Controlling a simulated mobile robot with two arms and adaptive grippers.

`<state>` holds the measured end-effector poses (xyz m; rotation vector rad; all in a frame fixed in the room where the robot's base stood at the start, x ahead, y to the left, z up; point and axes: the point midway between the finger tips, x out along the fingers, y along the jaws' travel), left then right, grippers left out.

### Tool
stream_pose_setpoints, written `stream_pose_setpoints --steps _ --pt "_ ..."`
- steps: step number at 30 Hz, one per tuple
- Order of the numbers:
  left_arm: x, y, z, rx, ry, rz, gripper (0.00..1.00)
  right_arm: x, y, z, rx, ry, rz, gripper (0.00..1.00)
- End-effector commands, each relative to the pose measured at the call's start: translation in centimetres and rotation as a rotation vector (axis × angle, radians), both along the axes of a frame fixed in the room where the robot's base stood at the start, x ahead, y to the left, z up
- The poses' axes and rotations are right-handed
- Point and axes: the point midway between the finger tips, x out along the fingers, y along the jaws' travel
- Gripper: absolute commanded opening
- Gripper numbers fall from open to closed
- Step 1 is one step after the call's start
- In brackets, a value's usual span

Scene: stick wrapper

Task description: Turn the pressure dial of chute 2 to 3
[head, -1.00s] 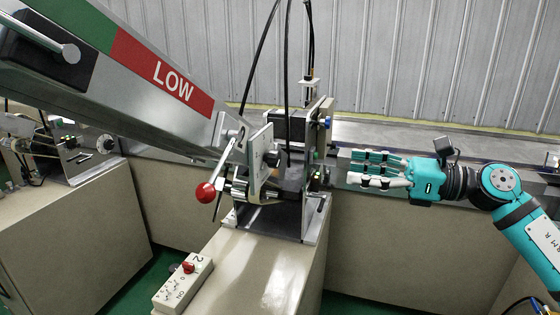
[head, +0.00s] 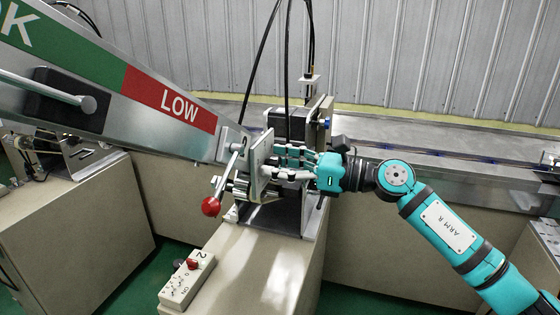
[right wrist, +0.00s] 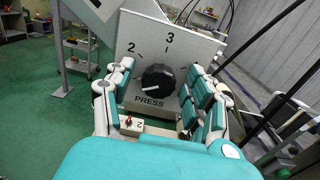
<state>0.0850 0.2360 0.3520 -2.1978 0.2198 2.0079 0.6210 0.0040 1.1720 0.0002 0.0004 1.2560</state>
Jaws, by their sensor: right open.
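The pressure dial (right wrist: 159,80) is a black round knob on a pale plate (right wrist: 190,50) marked 2, 3 and PRESS. Its white mark points left and slightly down, away from the 3, which is at the upper right of the knob. In the head view the plate (head: 259,153) is seen nearly edge-on and the knob is hidden. My right gripper (head: 274,162) is open with its fingertips close to the plate. In the right wrist view its fingers (right wrist: 160,98) stand left and right of the knob; contact cannot be told. My left gripper is not in view.
The chute (head: 120,90) with its LOW label slopes down from the upper left. A red-ball lever (head: 211,206) hangs left of the plate. A switch box (head: 187,280) marked 2 and ON sits on the cabinet (head: 265,265). Black cables rise behind the machine.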

Motion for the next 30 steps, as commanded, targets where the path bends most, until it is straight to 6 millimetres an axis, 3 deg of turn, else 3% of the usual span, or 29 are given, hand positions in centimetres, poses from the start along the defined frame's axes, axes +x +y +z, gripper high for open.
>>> stream_pose_setpoints --steps 5,18,30 --pt "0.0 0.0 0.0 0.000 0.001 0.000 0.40 0.0 0.0 0.0 0.000 0.000 0.000 0.55" --pt "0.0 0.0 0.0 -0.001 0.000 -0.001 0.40 0.0 0.0 0.0 0.000 0.000 0.000 0.00" --pt "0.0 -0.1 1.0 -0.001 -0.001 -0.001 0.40 0.0 -0.1 0.2 0.029 0.090 -0.001 0.00"
